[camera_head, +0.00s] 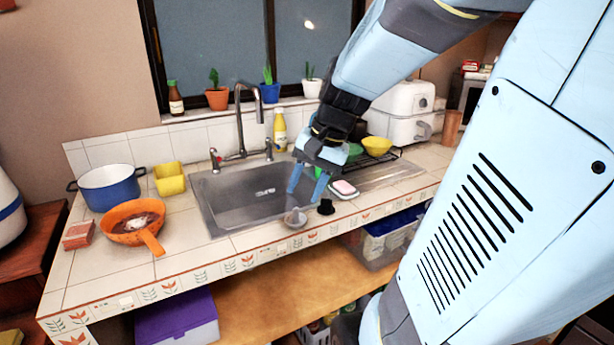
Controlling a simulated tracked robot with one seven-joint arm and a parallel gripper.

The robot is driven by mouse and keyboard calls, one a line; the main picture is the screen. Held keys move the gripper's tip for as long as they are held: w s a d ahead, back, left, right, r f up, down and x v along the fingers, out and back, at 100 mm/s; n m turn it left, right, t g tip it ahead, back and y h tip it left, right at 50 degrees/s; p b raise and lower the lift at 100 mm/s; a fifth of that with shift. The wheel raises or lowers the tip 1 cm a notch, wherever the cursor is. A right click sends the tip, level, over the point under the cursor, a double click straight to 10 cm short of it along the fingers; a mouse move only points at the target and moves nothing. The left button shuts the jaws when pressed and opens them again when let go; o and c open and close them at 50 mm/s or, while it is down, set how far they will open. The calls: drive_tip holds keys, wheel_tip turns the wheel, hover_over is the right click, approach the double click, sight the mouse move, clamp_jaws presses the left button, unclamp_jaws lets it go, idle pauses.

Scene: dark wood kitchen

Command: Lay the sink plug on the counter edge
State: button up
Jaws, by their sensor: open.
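The sink plug appears to be the small black piece (326,207) at the counter's front edge, right of the small clear bowl. It seems to stand upright with its wider part on top. My gripper (304,195) is open, its two blue fingers pointing down over the front right part of the sink (222,190). The right fingertip is close to the black piece, just above and left of it; I cannot tell whether they touch. Nothing shows between the fingers. The tiled counter (200,262) runs along the front of the sink.
A small clear bowl (295,219) and a sponge on a dish (344,188) flank the black piece. A faucet (239,120) rises behind the sink. An orange pan (131,212) and blue pot (108,186) stand left. The front-left counter tiles are clear.

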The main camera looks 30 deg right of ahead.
drive_tip(key=s+a+r+n+t+h, duration=0.2)
drive_tip(key=s+r+n+t+h, duration=0.1)
drive_tip(key=s+r+n, duration=0.2)
drive_tip(key=shift+s+a+r+n, duration=0.25)
drive_tip(key=shift+s+a+n, duration=0.15)
drive_tip(key=shift+s+n, duration=0.6)
